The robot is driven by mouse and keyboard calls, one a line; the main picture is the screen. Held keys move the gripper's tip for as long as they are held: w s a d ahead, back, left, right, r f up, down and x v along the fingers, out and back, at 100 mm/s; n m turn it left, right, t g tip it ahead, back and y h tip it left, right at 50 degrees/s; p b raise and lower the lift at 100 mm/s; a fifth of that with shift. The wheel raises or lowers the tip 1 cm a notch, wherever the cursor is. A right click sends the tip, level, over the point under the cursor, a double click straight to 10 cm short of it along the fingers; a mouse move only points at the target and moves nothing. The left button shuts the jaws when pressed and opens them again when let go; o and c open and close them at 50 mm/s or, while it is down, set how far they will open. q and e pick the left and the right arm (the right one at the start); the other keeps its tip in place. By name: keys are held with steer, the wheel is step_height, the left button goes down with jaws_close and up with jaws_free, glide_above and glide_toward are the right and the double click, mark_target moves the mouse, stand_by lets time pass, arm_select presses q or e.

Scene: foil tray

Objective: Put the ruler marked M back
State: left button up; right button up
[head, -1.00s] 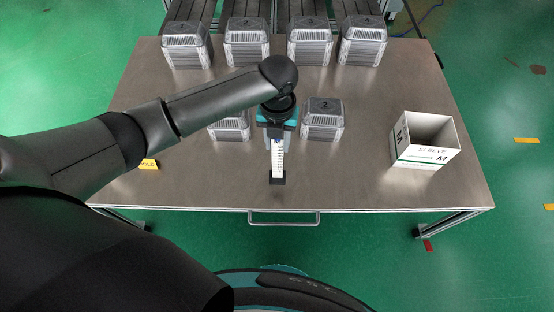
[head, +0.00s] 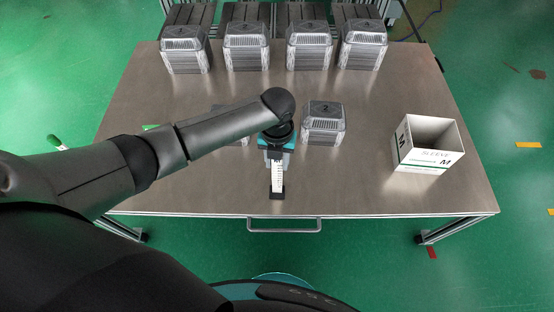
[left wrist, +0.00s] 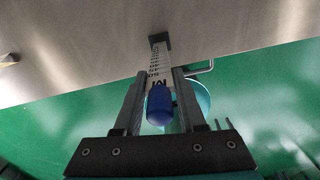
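My left gripper (head: 277,152) is over the front middle of the table. It is shut on the blue handle (left wrist: 160,104) of the ruler, which shows between the fingers (left wrist: 159,86) in the left wrist view. The ruler marked M (head: 277,177) is white with dark scale marks and ends in a black block (head: 277,192). It points toward the table's front edge; whether the block touches the table I cannot tell. A white box (head: 422,160) marked SLEEVE and M stands at the right, open at the top. My right gripper is not in view.
Several stacks of grey foil trays (head: 186,60) stand along the back of the table (head: 380,190). Another stack (head: 323,125) stands just beyond my gripper, and one beside it is mostly hidden by my arm. The table between ruler and box is clear.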

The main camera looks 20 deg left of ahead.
arm_select(q)
steer(key=o, duration=0.4)
steer(key=shift+r, duration=0.1)
step_height(320, 180, up, 12)
steer(key=p, duration=0.3)
steer(key=shift+p, duration=0.3)
